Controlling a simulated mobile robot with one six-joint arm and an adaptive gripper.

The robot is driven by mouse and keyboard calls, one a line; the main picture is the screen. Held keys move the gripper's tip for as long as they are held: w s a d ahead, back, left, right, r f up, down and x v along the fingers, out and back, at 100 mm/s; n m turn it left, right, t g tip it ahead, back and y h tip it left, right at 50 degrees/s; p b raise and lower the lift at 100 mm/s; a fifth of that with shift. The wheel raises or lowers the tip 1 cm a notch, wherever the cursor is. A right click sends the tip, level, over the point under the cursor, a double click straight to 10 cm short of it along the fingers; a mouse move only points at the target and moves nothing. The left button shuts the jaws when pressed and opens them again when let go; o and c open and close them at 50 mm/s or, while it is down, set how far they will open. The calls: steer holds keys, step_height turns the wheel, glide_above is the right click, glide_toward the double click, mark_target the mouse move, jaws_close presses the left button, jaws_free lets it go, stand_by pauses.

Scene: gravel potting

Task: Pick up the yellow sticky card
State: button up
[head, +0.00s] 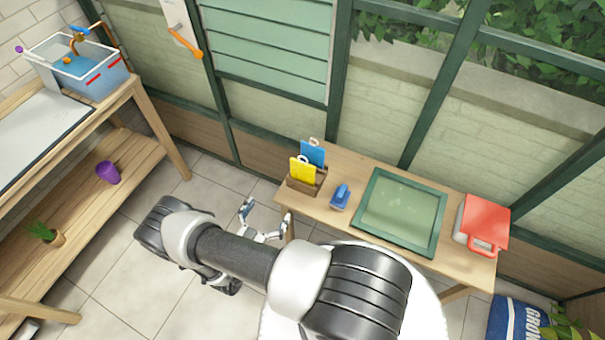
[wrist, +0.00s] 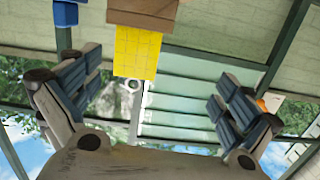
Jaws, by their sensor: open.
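The yellow sticky card (head: 302,169) stands upright in a small wooden holder (head: 301,187) at the left end of the wooden table. A blue card (head: 312,152) stands just behind it. My gripper (head: 263,221) is open and empty, left of and in front of the holder, apart from it. In the wrist view the picture looks upside down: the yellow card (wrist: 137,52) shows at top centre with its pale ring end pointing down, below the holder (wrist: 144,12). My open fingers (wrist: 158,80) flank the card in the picture without touching it.
The table (head: 345,221) also bears a blue-handled tool (head: 340,196), a green-framed panel (head: 400,212) and a red-and-white item (head: 482,222). A wooden shelf with a clear tub (head: 95,76) stands at left. The glazed wall is close behind the table. Tiled floor lies between.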

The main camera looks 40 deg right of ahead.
steer(key=s+d+h, duration=0.1)
steer(key=s+d, duration=0.1)
steer(key=s, duration=0.1)
steer(key=b, duration=0.2)
glide_toward(302, 176)
steer(key=x, duration=0.4)
steer(key=shift+w+d+f, duration=0.3)
steer(key=shift+f, duration=0.05)
steer(key=shift+r+b+x, duration=0.15)
steer(key=shift+b+x, duration=0.25)
steer(key=shift+x, duration=1.05)
steer(key=shift+r+b+x, duration=0.2)
steer(key=shift+b+x, duration=0.15)
steer(key=shift+x, duration=1.1)
steer(key=shift+s+d, duration=0.1)
steer(key=shift+s, duration=0.05)
steer(key=shift+c, duration=0.3)
steer(key=c, duration=1)
steer(key=shift+r, duration=0.1)
